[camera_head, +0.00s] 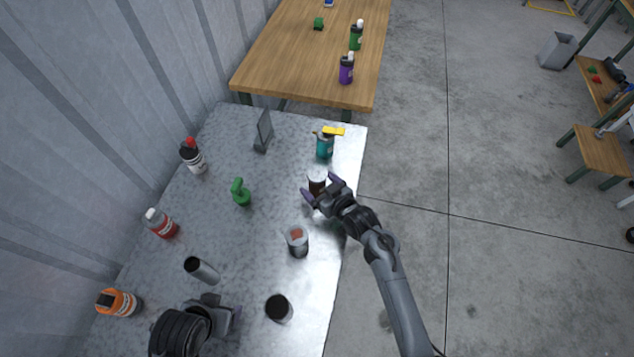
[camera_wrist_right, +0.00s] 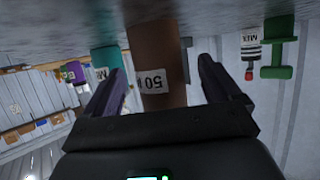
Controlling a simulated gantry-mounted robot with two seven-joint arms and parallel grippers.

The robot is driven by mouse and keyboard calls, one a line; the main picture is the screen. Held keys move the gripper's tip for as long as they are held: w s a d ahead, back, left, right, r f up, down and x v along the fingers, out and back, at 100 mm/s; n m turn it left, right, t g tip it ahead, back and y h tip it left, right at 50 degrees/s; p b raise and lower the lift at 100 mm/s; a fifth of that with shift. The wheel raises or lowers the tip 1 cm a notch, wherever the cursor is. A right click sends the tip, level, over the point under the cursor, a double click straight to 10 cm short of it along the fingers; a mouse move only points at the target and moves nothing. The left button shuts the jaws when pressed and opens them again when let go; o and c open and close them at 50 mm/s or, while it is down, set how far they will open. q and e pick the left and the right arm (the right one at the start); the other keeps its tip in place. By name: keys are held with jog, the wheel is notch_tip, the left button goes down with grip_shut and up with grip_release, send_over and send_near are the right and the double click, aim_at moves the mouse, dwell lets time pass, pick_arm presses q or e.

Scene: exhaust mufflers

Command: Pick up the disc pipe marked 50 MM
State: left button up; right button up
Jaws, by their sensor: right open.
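The pipe marked 50 (camera_wrist_right: 157,48) stands between the two fingers of my open right gripper (camera_wrist_right: 160,75) in the right wrist view. It is brown with a white label whose "50" and part of a letter show, and that view is upside down. In the head view the same pipe (camera_head: 317,183) stands near the table's right edge, between the fingertips of my right gripper (camera_head: 319,187). Gaps show between the pipe and both fingers in the wrist view.
Bottles line the left side.

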jog(key=shift+c, duration=0.5)
jog(key=c, duration=1.1)
